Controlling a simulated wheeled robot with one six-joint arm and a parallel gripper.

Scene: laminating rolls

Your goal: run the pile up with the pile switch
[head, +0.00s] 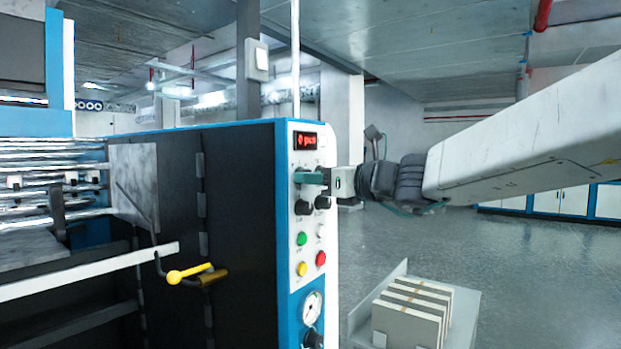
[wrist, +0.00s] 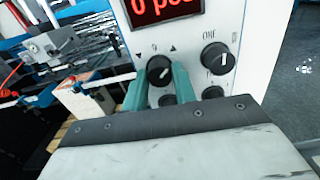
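The pile switch (wrist: 159,70) is a round black knob with a pale mark, below the red display, with a down arrow, a 0 and an up arrow printed above it. Its pale mark looks slanted up to the right. My gripper (wrist: 160,76) has its two teal fingers apart, one on each side of this knob. I cannot tell whether they touch it. In the head view my gripper (head: 309,178) is at the upper part of the control panel (head: 289,225) and hides the knob behind it.
A second knob (wrist: 216,56) sits close to the right of the fingers. Lower knobs, green, yellow and red buttons (head: 320,258) and a gauge (head: 312,305) are below. A yellow-handled lever (head: 188,273) sticks out left. Boxed stacks (head: 412,311) stand on the floor at right.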

